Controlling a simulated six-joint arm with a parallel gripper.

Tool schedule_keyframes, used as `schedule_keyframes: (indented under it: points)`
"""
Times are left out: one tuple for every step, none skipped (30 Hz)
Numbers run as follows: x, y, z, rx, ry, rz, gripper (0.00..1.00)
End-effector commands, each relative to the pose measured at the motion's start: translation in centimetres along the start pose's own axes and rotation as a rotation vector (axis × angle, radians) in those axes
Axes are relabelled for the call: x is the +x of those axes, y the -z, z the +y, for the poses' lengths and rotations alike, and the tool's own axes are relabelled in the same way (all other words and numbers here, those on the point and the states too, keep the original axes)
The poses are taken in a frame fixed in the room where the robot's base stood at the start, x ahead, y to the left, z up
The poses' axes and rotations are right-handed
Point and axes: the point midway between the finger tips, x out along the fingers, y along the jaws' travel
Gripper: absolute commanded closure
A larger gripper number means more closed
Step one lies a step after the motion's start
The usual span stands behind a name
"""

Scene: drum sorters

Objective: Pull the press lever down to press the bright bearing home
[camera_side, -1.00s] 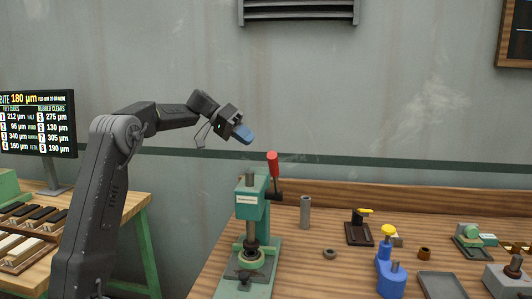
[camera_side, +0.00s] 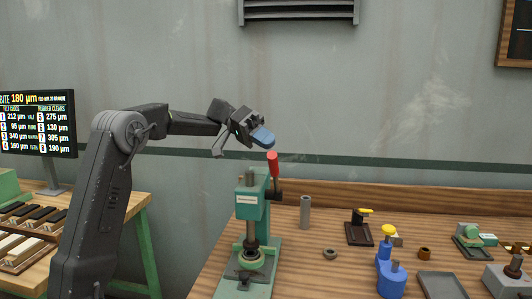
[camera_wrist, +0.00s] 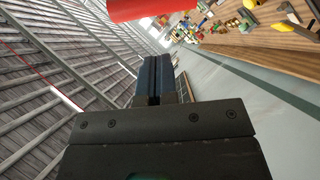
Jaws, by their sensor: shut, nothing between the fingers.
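The press lever (camera_side: 273,166) has a red grip and stands upright at the right of the green press (camera_side: 249,200). My gripper (camera_side: 264,138) is shut and empty, its blue fingertips just above and slightly left of the top of the red grip, apart from it. In the wrist view the shut fingers (camera_wrist: 154,78) point away from the camera, and the red grip (camera_wrist: 140,8) crosses the top edge. A pale ring lies at the foot of the press under the ram (camera_side: 250,255); I cannot tell whether it is the bright bearing.
The wooden bench (camera_side: 315,275) holds a grey cylinder (camera_side: 305,212), a small ring (camera_side: 330,253), a black fixture (camera_side: 359,230), a blue tool with a yellow knob (camera_side: 390,265) and a grey tray (camera_side: 441,285).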

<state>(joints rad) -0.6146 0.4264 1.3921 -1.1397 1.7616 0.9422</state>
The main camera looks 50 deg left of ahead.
Motion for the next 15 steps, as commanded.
schedule_keyframes:
  points:
    - [0.3, -0.6, 0.1, -0.001, 0.001, 0.001, 1.00]
    - [0.6, -0.8, 0.1, -0.002, 0.001, 0.001, 1.00]
    - [0.9, -1.2, 0.1, -0.001, 0.001, 0.001, 1.00]
    - [1.1, -1.4, 0.1, -0.001, 0.002, 0.001, 1.00]
    - [1.4, -1.6, 0.0, -0.002, 0.002, 0.002, 1.00]
    - [1.6, -1.9, 0.0, -0.001, 0.003, 0.002, 1.00]
    - [1.8, -2.1, 0.1, -0.001, 0.003, 0.002, 1.00]
    - [1.9, -2.2, 0.1, 0.000, 0.003, 0.001, 1.00]
    - [2.1, -2.4, 0.0, 0.000, 0.003, 0.001, 1.00]
    - [2.2, -2.5, 0.0, -0.001, 0.003, 0.001, 1.00]
    - [2.3, -2.6, 0.0, -0.001, 0.003, 0.002, 1.00]
    - [2.4, -2.7, 0.0, -0.001, 0.004, 0.002, 1.00]
    - [2.4, -2.7, 0.0, 0.000, 0.004, 0.002, 1.00]
    - [2.5, -2.8, 0.0, 0.000, 0.004, 0.002, 1.00]
    - [2.5, -2.8, 0.0, 0.000, 0.004, 0.002, 1.00]
